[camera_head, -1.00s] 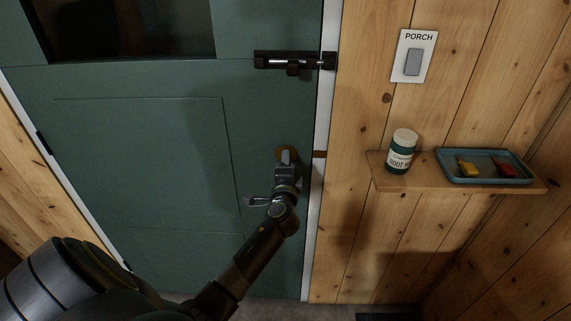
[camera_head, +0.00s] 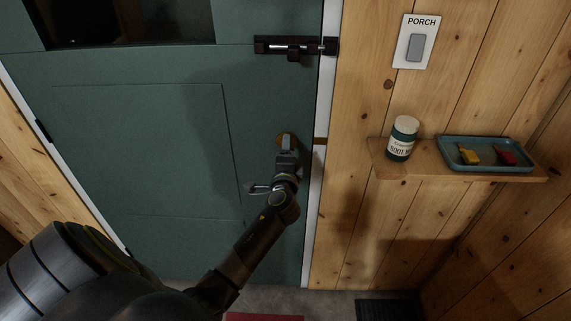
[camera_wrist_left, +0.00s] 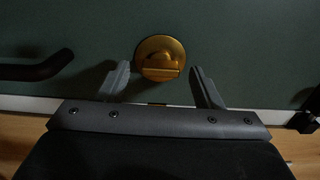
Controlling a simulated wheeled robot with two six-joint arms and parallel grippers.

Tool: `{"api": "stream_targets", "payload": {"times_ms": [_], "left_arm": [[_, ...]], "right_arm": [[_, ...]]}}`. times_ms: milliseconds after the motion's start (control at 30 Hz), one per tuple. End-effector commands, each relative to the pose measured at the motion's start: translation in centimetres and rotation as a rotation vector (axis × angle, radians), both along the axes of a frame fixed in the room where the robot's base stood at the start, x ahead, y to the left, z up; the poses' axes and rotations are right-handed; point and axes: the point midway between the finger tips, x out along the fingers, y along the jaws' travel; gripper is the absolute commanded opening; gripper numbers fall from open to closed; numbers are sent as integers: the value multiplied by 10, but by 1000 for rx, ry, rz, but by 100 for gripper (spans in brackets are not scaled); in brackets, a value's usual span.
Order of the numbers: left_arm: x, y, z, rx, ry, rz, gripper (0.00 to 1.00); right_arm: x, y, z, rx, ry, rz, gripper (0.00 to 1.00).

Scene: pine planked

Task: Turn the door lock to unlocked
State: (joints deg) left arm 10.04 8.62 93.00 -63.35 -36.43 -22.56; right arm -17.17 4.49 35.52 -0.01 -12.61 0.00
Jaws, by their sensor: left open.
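The door lock (camera_wrist_left: 160,58) is a round brass plate with a raised bar-shaped thumb-turn, on the green door (camera_head: 150,140). In the left wrist view the bar lies roughly level across the picture. My left gripper (camera_wrist_left: 164,80) is open, its two fingers on either side of the lock and apart from it in that view. In the head view the left gripper (camera_head: 286,150) is at the door's right edge and hides most of the lock; only a brass rim shows. I cannot tell whether the fingers touch the door. My right gripper is not in view.
A door lever (camera_head: 262,188) is just below-left of the gripper. A dark slide bolt (camera_head: 290,46) is higher on the door. At right are a PORCH switch (camera_head: 415,46) and a shelf (camera_head: 400,172) with a jar (camera_head: 403,138) and a blue tray (camera_head: 486,141).

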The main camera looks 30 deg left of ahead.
Motion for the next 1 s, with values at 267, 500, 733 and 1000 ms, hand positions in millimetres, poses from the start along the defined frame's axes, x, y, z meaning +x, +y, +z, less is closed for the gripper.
{"api": "stream_targets", "payload": {"times_ms": [267, 500, 733, 1000], "left_arm": [[-38, -24, -4, -6, 0, 0, 60], [-77, -47, -3, -5, 0, 2, 60], [-95, -58, -1, -1, 1, 0, 60], [-98, -60, 0, 1, 1, 0, 60]], "right_arm": [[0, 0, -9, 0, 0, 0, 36], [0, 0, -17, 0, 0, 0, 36], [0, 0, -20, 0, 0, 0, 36], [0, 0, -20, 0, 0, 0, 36]]}}
